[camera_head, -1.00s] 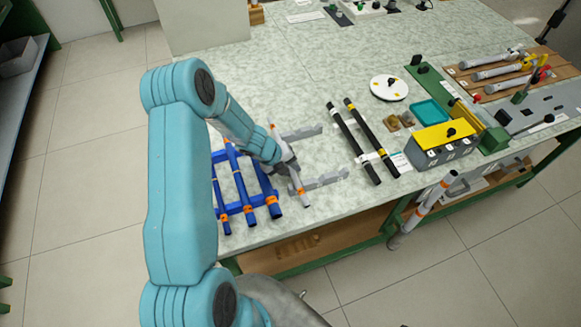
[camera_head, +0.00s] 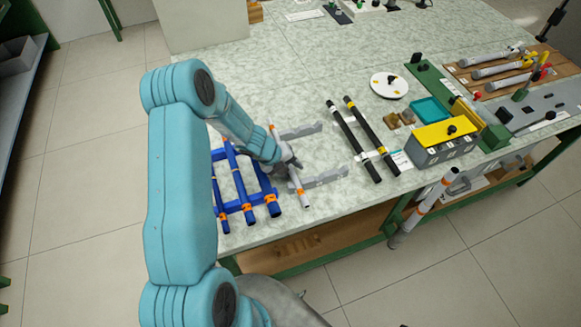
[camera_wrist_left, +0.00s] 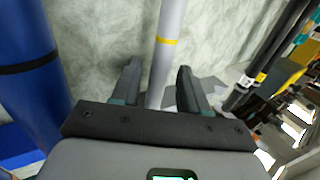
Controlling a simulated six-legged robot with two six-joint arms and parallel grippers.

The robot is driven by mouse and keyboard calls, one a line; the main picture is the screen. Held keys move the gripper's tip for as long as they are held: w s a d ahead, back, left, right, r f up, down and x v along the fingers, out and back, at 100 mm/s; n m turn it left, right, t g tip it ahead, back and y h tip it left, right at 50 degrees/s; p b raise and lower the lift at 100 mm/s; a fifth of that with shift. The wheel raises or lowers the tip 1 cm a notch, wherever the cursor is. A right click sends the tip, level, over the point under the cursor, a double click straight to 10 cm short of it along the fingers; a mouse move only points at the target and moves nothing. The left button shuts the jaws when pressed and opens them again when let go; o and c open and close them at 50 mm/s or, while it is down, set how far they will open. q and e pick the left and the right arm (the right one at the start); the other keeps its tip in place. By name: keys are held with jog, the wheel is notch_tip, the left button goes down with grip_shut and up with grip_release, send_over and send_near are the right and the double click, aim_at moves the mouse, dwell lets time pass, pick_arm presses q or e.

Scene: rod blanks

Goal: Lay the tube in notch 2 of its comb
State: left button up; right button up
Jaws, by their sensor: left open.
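A pale grey tube (camera_head: 299,188) with orange bands lies across the left part of a grey comb, whose two rails are the near rail (camera_head: 327,178) and the far rail (camera_head: 302,130). I cannot tell which notch it is in, since my gripper hides part of the rail. My left gripper (camera_head: 291,168) is open, with its fingers close over the tube. In the left wrist view the tube (camera_wrist_left: 170,25), with a yellow band, runs between the two spread fingers (camera_wrist_left: 158,90), apart from both.
A blue rack (camera_head: 237,208) with several blue tubes stands close left of the comb. Two black tubes (camera_head: 353,142) lie on a white rack to the right. A yellow-topped grey box (camera_head: 445,140) stands beyond.

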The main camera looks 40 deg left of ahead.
pick_arm(q)
jog(key=shift+s+f, duration=0.2)
jog(key=p+v, duration=0.5)
jog(key=v, duration=1.1)
jog(key=shift+w+r, duration=0.15)
jog(key=shift+r, duration=0.2)
